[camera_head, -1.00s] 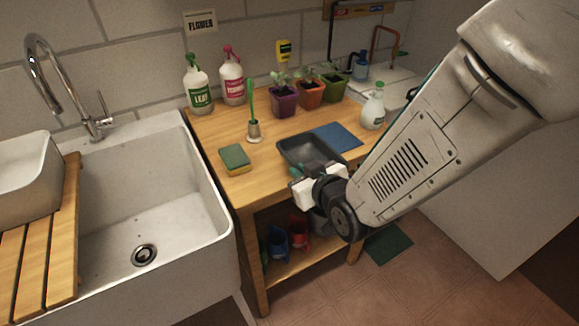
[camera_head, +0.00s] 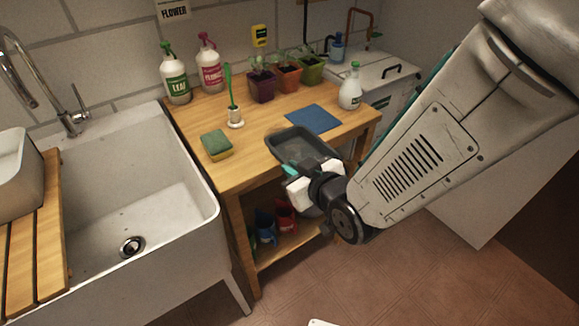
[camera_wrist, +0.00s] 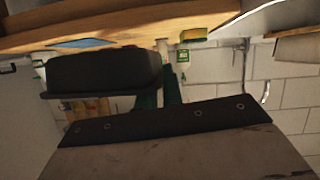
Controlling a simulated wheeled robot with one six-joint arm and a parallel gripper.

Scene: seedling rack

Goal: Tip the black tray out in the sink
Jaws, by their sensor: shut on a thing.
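The black tray (camera_head: 279,137) is a shallow dark rectangular tray, held near the front edge of the wooden table, in front of the blue mat. Its inside looks dark grey; I cannot tell what is in it. My gripper (camera_head: 290,171) is shut on its near side, with teal fingertips partly visible. In the wrist view, which looks upside down, the tray (camera_wrist: 100,75) is beside the teal fingers (camera_wrist: 159,88). The white sink (camera_head: 150,215) is at the left with a round drain in its floor; its basin is empty.
A sponge (camera_head: 216,145) and a brush in a holder (camera_head: 235,115) stand on the table between tray and sink. Bottles (camera_head: 175,80) and potted seedlings (camera_head: 288,77) line the back. A tall tap (camera_head: 20,70) rises behind the sink. A slatted wooden board (camera_head: 50,240) covers the sink's left side.

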